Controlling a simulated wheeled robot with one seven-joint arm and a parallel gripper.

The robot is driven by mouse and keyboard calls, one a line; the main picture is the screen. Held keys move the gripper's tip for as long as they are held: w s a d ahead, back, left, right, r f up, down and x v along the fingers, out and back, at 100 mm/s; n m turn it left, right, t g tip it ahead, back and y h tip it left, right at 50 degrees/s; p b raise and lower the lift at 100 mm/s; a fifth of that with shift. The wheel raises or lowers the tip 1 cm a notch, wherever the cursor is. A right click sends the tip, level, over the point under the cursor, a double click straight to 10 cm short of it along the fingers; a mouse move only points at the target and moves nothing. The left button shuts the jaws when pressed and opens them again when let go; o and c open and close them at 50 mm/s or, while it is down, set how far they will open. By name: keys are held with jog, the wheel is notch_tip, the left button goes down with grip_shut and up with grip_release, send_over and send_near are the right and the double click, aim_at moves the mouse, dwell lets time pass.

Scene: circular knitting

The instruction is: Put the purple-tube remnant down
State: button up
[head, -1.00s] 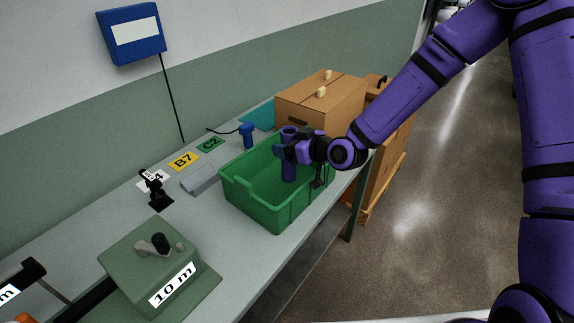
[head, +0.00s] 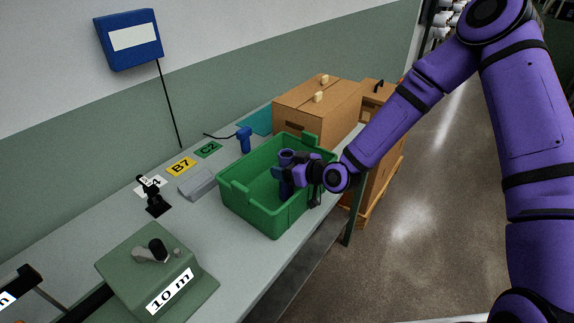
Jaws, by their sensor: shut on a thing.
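The purple-tube remnant (head: 286,158) is an upright dark purple tube, partly covered by my gripper. My gripper (head: 287,173) is shut on it and holds it inside the green crate (head: 246,205), toward the crate's right side. The tube's lower end is down between the crate walls. I cannot tell whether it touches the crate floor.
A cardboard box (head: 312,108) stands just behind the crate. A grey block (head: 197,184), a blue handheld device (head: 244,139) and a small black stand (head: 155,201) are on the bench left of the crate. A green "10 m" device (head: 150,268) stands in front.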

jog(key=o, duration=1.1)
jog(key=shift+o, duration=0.2)
jog(key=shift+r, duration=0.15)
jog(key=v, duration=1.2)
jog(key=shift+d, duration=0.1)
jog(key=s+d+r+m+g+h, duration=0.2)
jog(key=s+d+r+m+h, duration=0.15)
jog(key=d+r+h, duration=0.95)
jog(key=s+d+r+m+g+y, duration=0.1)
jog(key=s+d+r+m, duration=0.2)
jog(key=s+r, duration=0.5)
jog(key=s+d+r+m+g+y, duration=0.1)
jog(key=s+d+r+m, duration=0.2)
jog(key=s+r, duration=0.5)
jog(key=s, duration=0.6)
jog(key=shift+r, duration=0.25)
